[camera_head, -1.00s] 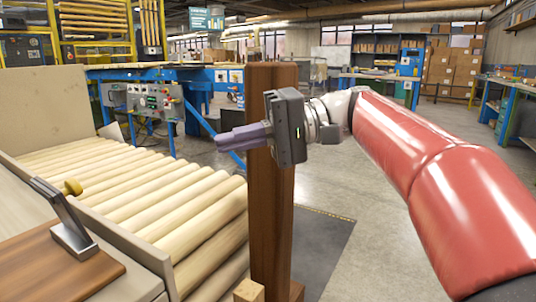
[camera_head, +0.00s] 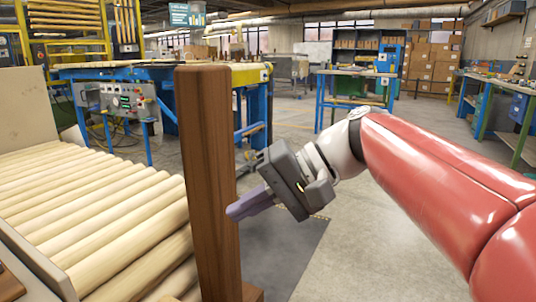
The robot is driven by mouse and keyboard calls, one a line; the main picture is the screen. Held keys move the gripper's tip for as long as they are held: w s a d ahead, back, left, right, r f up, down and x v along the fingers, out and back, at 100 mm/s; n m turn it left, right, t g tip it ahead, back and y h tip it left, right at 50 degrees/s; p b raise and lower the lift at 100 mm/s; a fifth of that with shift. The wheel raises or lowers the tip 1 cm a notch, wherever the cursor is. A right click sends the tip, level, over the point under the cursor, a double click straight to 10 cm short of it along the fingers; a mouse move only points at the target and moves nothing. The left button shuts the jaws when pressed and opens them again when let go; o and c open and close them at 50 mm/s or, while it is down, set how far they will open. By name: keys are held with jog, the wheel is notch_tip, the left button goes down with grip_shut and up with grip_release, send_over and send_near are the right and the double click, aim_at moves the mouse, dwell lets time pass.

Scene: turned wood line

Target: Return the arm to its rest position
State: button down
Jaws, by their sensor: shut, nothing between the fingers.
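My gripper (camera_head: 232,211) is shut and empty, at the end of my red arm (camera_head: 440,175). It points left and slightly down, its fingers close to the right edge of a dark brown wooden post (camera_head: 207,180) in the picture. I cannot tell whether the fingertips touch the post. The arm reaches in from the right side of the view.
A bed of pale turned wood rods (camera_head: 100,215) lies left of the post. A blue machine bench with a control panel (camera_head: 128,101) stands behind it. A dark mat (camera_head: 285,255) lies on the floor below my gripper. Open grey floor (camera_head: 365,250) extends to the right.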

jog(key=s+d+f+t+h+p, duration=0.1)
jog(key=s+d+f+t+h, duration=0.1)
jog(key=d+f, duration=0.4)
jog(key=s+d+f+m+t+h, duration=0.1)
jog(key=s+d+f+h, duration=0.3)
jog(key=d+f+h, duration=0.1)
jog(key=s+d+f+t+h+p, duration=0.1)
jog(key=s+d+f+t+h, duration=0.1)
jog(key=d+f, duration=0.5)
jog(key=shift+s+d+t+h+p, duration=0.35)
jog(key=shift+s+h, duration=0.5)
jog(key=shift+h, duration=0.35)
jog(key=shift+r, duration=0.1)
